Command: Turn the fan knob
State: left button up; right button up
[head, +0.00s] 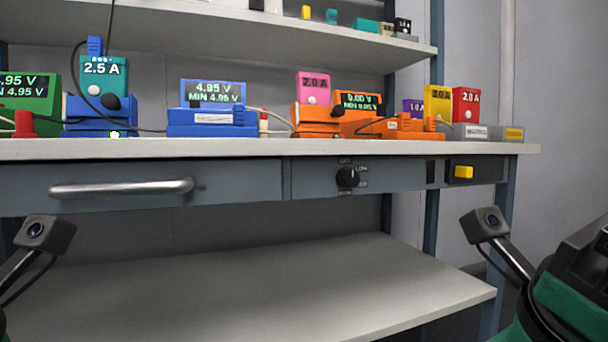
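The fan knob (347,177) is a round black knob on the grey front panel under the bench top, right of the drawer. Small white markings surround it; "LOW" seems to show at its right. Its pointer direction is too small to tell. Nothing touches the knob. Part of my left arm shows at the lower left edge and part of my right arm at the lower right, both well apart from the knob. The fingers of both grippers are outside the picture.
A drawer handle (122,188) sticks out left of the knob. A yellow switch (463,172) sits at the panel's right. The bench top (230,149) carries chargers, meters and cables. A lower shelf (330,285) is bare. The space before the panel is clear.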

aim_at(346, 177)
jog(key=k+l+z, duration=0.15)
jog(key=z, duration=0.3)
jog(key=k+l+z, duration=0.1)
jog(key=z, duration=0.35)
jog(key=l+z, duration=0.3)
jog(key=z, duration=0.15)
jog(key=k+l, duration=0.05)
